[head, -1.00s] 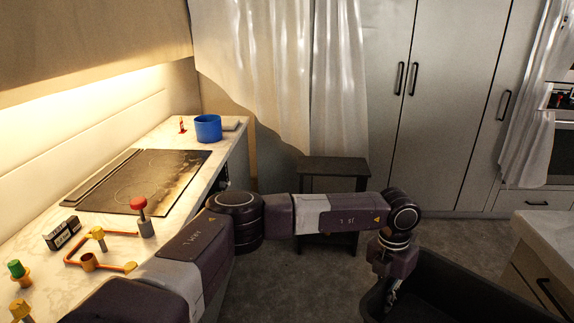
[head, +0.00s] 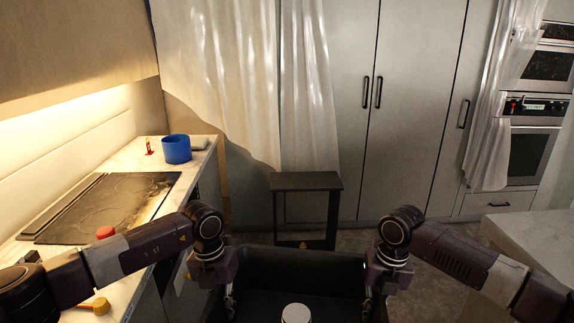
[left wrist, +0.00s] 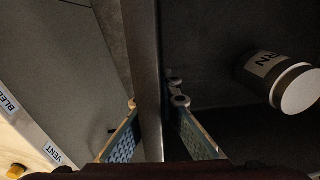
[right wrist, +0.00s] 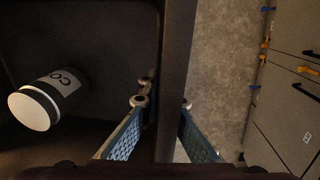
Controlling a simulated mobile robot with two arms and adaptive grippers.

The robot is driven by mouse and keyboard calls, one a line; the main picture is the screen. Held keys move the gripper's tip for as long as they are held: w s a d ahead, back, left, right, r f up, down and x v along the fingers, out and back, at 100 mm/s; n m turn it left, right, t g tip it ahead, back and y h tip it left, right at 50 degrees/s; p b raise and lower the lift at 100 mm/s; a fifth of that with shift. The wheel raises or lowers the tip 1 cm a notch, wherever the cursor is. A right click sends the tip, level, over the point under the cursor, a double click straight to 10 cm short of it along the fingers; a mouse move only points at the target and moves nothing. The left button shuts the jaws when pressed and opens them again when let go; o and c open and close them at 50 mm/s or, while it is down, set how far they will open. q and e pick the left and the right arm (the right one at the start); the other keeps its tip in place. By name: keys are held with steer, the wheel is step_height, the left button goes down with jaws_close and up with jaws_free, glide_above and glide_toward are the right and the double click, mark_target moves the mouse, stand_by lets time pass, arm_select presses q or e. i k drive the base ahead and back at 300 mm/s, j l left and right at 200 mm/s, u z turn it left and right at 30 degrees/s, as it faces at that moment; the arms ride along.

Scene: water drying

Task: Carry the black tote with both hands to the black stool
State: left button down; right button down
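The black tote (head: 300,270) is in the lower middle of the head view, in front of the black stool (head: 307,182). It hides the stool's lower part; the stool's top is bare. My left gripper (head: 230,296) is on the tote's left wall, with one finger on each side in the left wrist view (left wrist: 155,103). My right gripper (head: 369,300) is on the right wall, also straddling it in the right wrist view (right wrist: 163,103). Both look shut on the walls. A dark can with a white lid (head: 296,313) lies inside the tote.
A counter with a cooktop (head: 110,200) and a blue pot (head: 176,149) runs along the left. Another counter (head: 545,235) stands at the right. Curtains (head: 250,80) and tall cabinets (head: 420,100) are behind the stool. Grey floor shows right of the tote.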

mark_target(306, 179)
steer(key=i+u, duration=0.1)
steer(key=i, duration=0.3)
steer(key=i+l+u, duration=0.1)
steer(key=i, duration=0.3)
steer(key=i+l, duration=0.2)
steer(key=i, duration=0.4)
steer(key=i+l, duration=0.15)
steer(key=i, duration=0.5)
steer(key=i+l, duration=0.2)
steer(key=i, duration=0.4)
steer(key=i+l, duration=0.2)
steer(key=i, duration=0.45)
steer(key=i+l, duration=0.2)
steer(key=i, duration=0.4)
